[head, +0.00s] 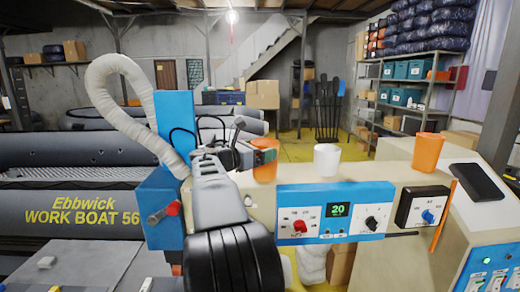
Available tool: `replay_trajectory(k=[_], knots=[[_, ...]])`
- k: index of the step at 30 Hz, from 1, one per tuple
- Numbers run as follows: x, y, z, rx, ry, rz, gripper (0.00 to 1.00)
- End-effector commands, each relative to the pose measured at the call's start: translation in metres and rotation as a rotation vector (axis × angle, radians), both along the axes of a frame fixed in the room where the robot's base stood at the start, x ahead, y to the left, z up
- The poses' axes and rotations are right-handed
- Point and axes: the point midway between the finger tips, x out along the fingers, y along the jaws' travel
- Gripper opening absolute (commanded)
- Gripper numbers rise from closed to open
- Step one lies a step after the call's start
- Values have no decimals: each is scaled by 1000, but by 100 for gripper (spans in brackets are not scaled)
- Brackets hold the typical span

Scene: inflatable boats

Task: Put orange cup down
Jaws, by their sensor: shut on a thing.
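An orange cup (265,172) is at my gripper (265,152), over or on the left part of the beige bench top (378,172). My gripper is shut on this cup. My arm hides part of it, and I cannot tell whether its base touches the bench. A second orange cup (427,153), taller looking, stands upright on the bench further right.
A white cup (327,159) stands just right of the held cup. A dark phone-like slab (476,181), an orange pencil-like stick (443,214) and a blue control panel (335,211) are at the bench. A grey work boat (75,200) lies left.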

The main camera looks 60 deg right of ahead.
Motion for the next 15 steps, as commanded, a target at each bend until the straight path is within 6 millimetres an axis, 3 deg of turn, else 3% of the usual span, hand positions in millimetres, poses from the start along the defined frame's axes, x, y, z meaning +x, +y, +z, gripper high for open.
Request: replay_trajectory(k=[12, 13, 15], knots=[[0, 0, -5, -1, -1, 0, 65], [0, 0, -5, -1, -1, 0, 90], [0, 0, -4, -1, -1, 0, 96]])
